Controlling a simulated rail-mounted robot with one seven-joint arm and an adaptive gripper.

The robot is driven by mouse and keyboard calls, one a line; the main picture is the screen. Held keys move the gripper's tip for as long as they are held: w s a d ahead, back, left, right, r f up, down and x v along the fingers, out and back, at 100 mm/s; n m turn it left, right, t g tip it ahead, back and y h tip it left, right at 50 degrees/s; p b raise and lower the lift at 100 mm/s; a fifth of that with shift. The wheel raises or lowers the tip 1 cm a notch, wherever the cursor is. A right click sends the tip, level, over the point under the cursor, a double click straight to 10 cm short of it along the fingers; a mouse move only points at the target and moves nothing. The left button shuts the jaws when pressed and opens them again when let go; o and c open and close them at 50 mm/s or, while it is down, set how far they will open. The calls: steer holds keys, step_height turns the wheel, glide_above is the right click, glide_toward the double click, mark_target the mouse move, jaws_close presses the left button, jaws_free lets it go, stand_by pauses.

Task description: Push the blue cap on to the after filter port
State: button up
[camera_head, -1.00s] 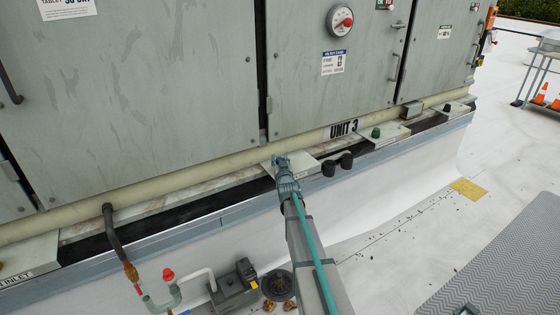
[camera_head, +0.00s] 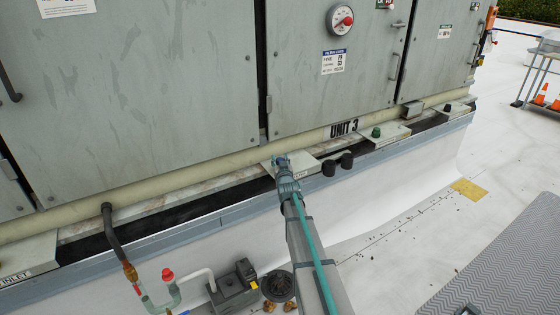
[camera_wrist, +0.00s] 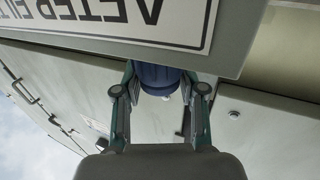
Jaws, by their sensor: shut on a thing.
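The blue cap (camera_wrist: 158,78) sits between the two fingers of my gripper (camera_wrist: 160,95) in the wrist view, and the fingers are shut on it. The cap's far end meets the edge of the box with the white label (camera_wrist: 120,22), whose upside-down lettering appears to read "AFTER FILT". In the head view my gripper (camera_head: 281,160) is at the left part of a pale box (camera_head: 303,164) on the ledge below the unit. The port is hidden by the cap and gripper; I cannot tell how far the cap is on it.
Two black fittings (camera_head: 337,163) stick out just right of my gripper. A box with a dark green cap (camera_head: 376,132) lies farther right. The grey cabinet (camera_head: 330,75) rises behind.

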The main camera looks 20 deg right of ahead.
steer(key=shift+f, duration=0.45)
steer(key=o, duration=0.7)
steer(key=shift+b, duration=0.3)
steer(key=b+v, duration=0.3)
steer(key=v, duration=0.8)
stand_by(0.5)
